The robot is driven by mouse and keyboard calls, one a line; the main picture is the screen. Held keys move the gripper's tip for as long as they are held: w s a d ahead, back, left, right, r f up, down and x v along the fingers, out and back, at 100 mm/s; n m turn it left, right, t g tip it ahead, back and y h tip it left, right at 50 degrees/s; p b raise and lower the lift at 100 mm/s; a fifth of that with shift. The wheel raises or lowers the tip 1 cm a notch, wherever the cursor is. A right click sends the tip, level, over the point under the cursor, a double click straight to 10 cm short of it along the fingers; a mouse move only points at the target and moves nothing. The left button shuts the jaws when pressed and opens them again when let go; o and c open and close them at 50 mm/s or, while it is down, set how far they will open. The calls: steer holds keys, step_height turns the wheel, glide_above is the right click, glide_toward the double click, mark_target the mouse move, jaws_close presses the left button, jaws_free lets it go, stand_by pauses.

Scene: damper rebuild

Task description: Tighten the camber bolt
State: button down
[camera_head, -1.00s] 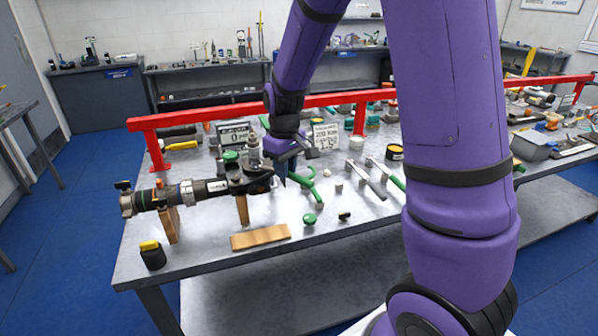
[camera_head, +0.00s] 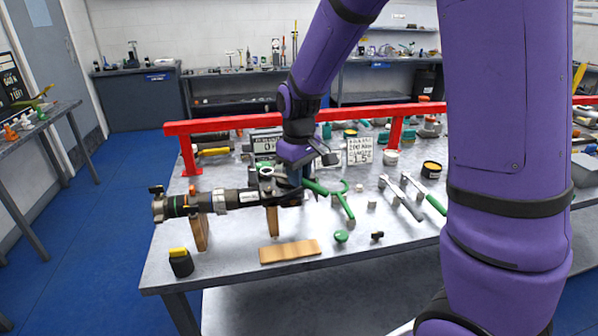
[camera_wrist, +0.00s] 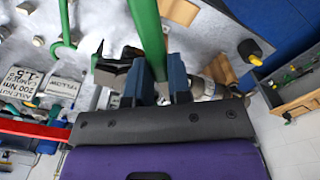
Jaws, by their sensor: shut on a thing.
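The black and silver damper (camera_head: 236,199) lies level on wooden blocks at the left of the grey bench. Its clevis end is at the right, partly behind my gripper (camera_head: 303,180). In the wrist view my gripper (camera_wrist: 161,80) is shut on a green-handled wrench (camera_wrist: 148,35), which lies between the blue fingers and runs up out of the picture. In the head view the wrench handle (camera_head: 315,187) points right from the gripper. The wrench's working end is hidden, so I cannot tell whether it touches the camber bolt. The bolt itself is not clearly visible.
A green hook-shaped tool (camera_head: 343,200) lies right of the gripper, with ratchet tools (camera_head: 400,197) farther right. A white sign (camera_head: 360,151) reading 200 Nm stands behind. A red rail (camera_head: 270,119) crosses the bench. A wooden block (camera_head: 289,251) lies in front.

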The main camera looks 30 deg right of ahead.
steer(key=shift+f, duration=3.05)
stand_by(0.4)
steer(key=shift+s+a+m, duration=0.2)
steer(key=shift+a+m, duration=0.6)
steer(key=shift+m, duration=0.05)
steer(key=shift+s+a+m, duration=0.2)
steer(key=shift+a+m, duration=0.6)
steer(key=shift+m, duration=0.05)
steer(key=shift+w+a+m, duration=0.1)
steer(key=shift+a+m, duration=1.6)
steer(key=shift+a, duration=0.1)
